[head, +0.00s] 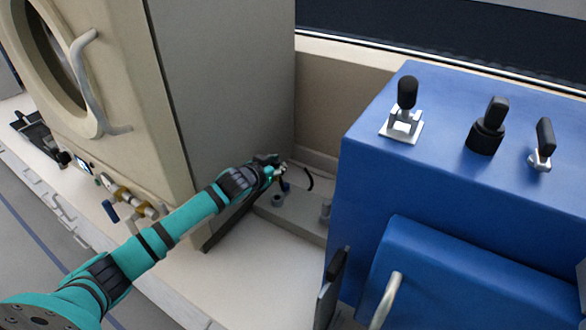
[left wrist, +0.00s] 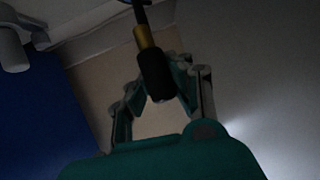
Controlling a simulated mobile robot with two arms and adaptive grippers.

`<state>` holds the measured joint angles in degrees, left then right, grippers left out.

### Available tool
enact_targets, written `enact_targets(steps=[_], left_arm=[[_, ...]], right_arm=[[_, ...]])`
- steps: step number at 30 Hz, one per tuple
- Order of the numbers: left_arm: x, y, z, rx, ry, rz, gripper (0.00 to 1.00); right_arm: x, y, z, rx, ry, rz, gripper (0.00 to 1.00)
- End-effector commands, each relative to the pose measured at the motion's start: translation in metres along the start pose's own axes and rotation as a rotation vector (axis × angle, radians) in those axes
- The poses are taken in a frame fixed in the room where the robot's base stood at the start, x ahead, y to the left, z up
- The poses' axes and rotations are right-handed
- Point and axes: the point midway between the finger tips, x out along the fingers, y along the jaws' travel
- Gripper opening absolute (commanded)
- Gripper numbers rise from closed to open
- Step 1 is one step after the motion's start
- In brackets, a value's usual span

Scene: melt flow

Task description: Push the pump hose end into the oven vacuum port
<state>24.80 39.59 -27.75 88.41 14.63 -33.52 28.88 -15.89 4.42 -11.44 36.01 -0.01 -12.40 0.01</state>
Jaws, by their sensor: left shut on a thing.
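My left gripper (head: 274,168) is low behind the near right edge of the beige oven (head: 215,90), beside its grey side wall. In the left wrist view its fingers (left wrist: 157,88) are shut on the pump hose end (left wrist: 153,70), a black sleeve with a brass collar and a thin dark hose leading up from it. In the head view a short dark curve of hose (head: 309,179) shows just right of the gripper; the hose end itself is mostly hidden by the fingers. I cannot make out the vacuum port for certain. My right gripper is not in view.
A grey block with round fittings (head: 295,218) lies on the pale bench (head: 215,280) below the gripper. Brass valves (head: 135,205) stick out at the oven's lower front. A tall blue machine with black levers (head: 440,160) stands close on the right, leaving a narrow gap.

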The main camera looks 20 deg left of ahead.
Motion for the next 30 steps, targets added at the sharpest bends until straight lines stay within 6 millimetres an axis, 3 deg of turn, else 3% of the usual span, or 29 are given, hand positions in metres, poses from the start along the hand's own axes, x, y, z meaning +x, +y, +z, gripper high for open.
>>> enact_targets(steps=[6,9,16,22,30], left_arm=[[0.000,-0.002,0.000,0.000,0.001,-0.003,0.00],[0.000,-0.002,0.000,0.000,0.001,-0.002,0.00],[-0.001,-0.001,-0.002,-0.003,0.001,-0.003,0.00],[0.006,0.000,0.014,-0.003,0.000,-0.004,0.00],[0.017,0.003,0.039,-0.002,0.001,-0.003,0.00]], right_arm=[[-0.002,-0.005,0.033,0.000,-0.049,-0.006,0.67],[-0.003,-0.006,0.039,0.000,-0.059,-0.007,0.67],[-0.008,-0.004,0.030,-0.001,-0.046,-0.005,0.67],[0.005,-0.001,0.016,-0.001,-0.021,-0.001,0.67],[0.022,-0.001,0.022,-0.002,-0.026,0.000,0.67]])
